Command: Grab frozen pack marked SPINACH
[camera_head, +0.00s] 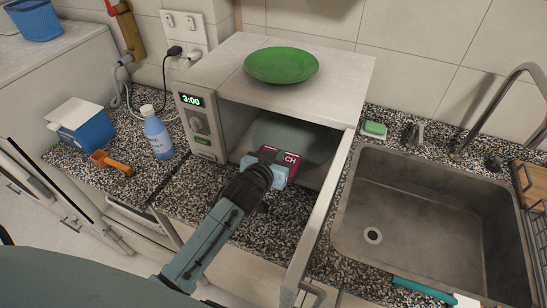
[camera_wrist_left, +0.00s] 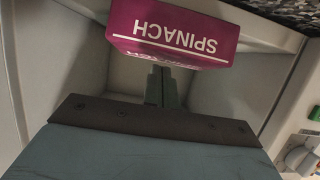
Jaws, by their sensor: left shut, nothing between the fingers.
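The magenta pack marked SPINACH (camera_head: 291,160) is inside the open microwave (camera_head: 215,72), near its opening. In the head view my left gripper covers most of it, leaving the letters CH showing. In the left wrist view the pack (camera_wrist_left: 175,30) appears at the top with its white lettering upside down. My left gripper (camera_head: 268,172) reaches to the microwave opening with its fingers shut and empty. Its fingertips (camera_wrist_left: 162,82) show just below the pack in the left wrist view; I cannot tell whether they touch it. My right gripper is not in view.
The microwave door (camera_head: 318,225) stands open to the right of my left arm. A green plate (camera_head: 281,64) lies on the microwave. A bottle (camera_head: 157,134), an orange scoop (camera_head: 112,162) and a blue box (camera_head: 88,124) stand left. The sink (camera_head: 435,225) is right.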

